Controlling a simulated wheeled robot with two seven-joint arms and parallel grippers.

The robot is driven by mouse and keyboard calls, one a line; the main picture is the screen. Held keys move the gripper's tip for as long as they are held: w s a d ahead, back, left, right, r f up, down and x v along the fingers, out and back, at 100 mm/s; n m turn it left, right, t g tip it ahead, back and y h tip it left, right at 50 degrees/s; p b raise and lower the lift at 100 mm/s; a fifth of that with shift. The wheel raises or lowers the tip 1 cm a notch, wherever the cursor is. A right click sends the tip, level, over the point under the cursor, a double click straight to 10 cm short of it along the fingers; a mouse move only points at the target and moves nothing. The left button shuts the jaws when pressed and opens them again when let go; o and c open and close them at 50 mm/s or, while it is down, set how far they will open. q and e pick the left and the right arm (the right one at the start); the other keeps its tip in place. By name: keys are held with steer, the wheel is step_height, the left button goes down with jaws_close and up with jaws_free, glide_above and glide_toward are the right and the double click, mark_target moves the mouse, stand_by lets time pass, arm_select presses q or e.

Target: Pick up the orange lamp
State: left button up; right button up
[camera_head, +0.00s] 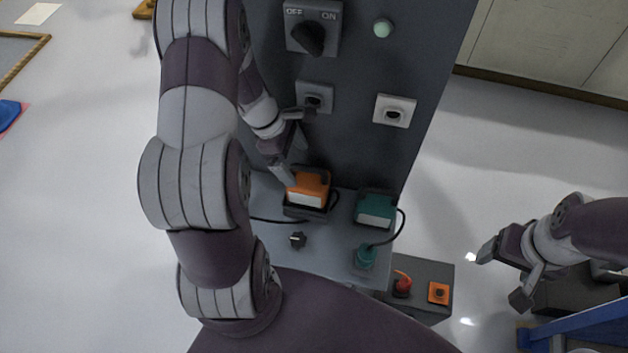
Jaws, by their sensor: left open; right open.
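The orange lamp (308,187), a boxy orange block with a white front panel, sits on the grey shelf (335,255) against the dark upright panel. It rests in a dark base, with a black cable beside it. My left gripper (299,146) is open at the panel, just above and left of the lamp. Its lower finger overlaps the lamp's upper left edge in the picture; I cannot tell whether they touch. My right gripper (503,276) is open and empty at the right, well away from the lamp, over the floor.
A green lamp (375,208) stands right of the orange one, its cable running to a green plug (366,256). The panel (350,140) carries an OFF/ON switch (312,30) and two sockets. A lower box (425,275) holds a red plug.

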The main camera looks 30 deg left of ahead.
mark_target(306, 178)
arm_select(q)
steer(key=x, duration=0.7)
steer(key=shift+d, duration=0.1)
steer(key=c, duration=1.3)
steer(key=shift+p, duration=0.3)
